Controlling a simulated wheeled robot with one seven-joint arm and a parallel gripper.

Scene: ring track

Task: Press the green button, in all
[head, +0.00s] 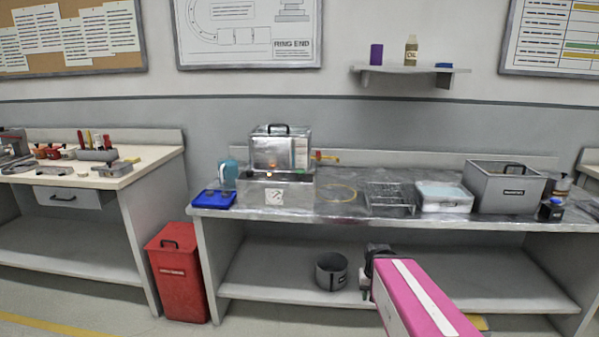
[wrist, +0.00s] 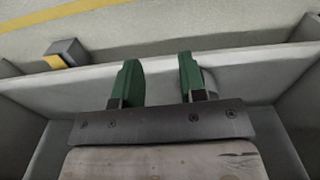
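I cannot make out a green button in either view. A metal box-like unit (head: 280,150) with a raised lidded part and a small orange glow stands at the left of the middle bench; any button on it is too small to tell. My gripper (wrist: 157,68) shows two green fingers set apart with nothing between them in the wrist view. In the head view my gripper (head: 376,262) is a dark shape at the end of my pink arm, in front of the bench's lower shelf and below the bench top.
A grey pot (head: 331,271) stands on the lower shelf. A red bin (head: 178,272) stands at left.

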